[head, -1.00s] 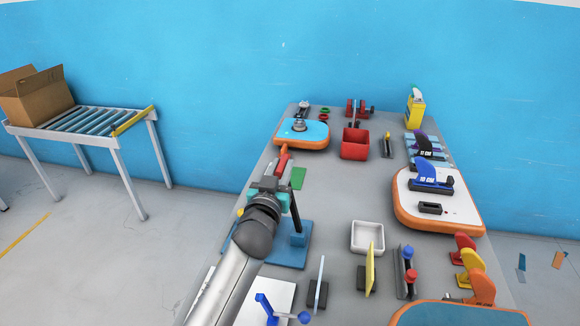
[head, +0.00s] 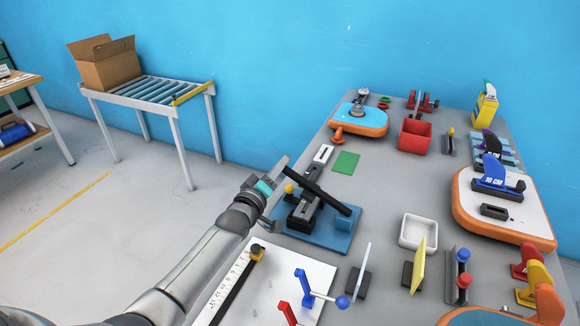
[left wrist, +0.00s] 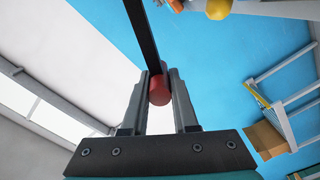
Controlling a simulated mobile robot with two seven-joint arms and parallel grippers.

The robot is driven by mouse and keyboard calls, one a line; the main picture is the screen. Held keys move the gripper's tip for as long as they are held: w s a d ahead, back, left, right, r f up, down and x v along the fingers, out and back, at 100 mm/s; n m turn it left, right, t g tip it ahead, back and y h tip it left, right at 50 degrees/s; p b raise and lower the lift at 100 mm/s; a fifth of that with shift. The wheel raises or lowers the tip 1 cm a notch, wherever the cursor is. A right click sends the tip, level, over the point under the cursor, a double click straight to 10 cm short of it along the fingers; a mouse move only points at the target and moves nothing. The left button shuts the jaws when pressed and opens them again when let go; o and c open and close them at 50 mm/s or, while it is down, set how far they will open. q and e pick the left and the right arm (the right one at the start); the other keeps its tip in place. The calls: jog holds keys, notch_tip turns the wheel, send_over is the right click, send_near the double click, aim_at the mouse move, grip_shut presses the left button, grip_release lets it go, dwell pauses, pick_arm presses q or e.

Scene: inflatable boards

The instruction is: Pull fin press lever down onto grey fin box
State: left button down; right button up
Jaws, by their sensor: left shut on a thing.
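The fin press has a blue base (head: 322,240) and a long black lever (head: 325,197) that slants up to the left from a post at the base's right side. My left gripper (head: 273,187) is at the lever's free end. In the left wrist view its fingers (left wrist: 158,92) are shut on the lever's red knob (left wrist: 159,91), and the black bar (left wrist: 141,35) runs away from it. The knob is hidden in the head view. A dark grey block, seemingly the grey fin box (head: 302,213), lies on the base under the lever, partly covered by it. My right gripper is not in view.
A yellow ball (head: 289,188) is close beside my left gripper. A white board (head: 262,290) with blue and red levers lies in front of the press. A green pad (head: 346,162) lies behind it. A white tray (head: 418,233) stands to the right.

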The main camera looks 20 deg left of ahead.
pick_arm(q)
jog(key=shift+a+f+n+b, duration=0.35)
jog(key=shift+f+b, duration=0.45)
jog(key=shift+f, duration=0.25)
jog(key=shift+a+f+n+b, duration=0.25)
jog(key=shift+f+n+b, duration=0.15)
jog(key=shift+f+b, duration=0.55)
jog(key=shift+a+f+n+b, duration=0.35)
jog(key=shift+f+b, duration=0.3)
jog(key=shift+f, duration=0.5)
jog(key=c, duration=0.7)
grip_release()
jog(key=shift+r, duration=0.15)
notch_tip(320, 180, up, 20)
jog(key=p, duration=0.6)
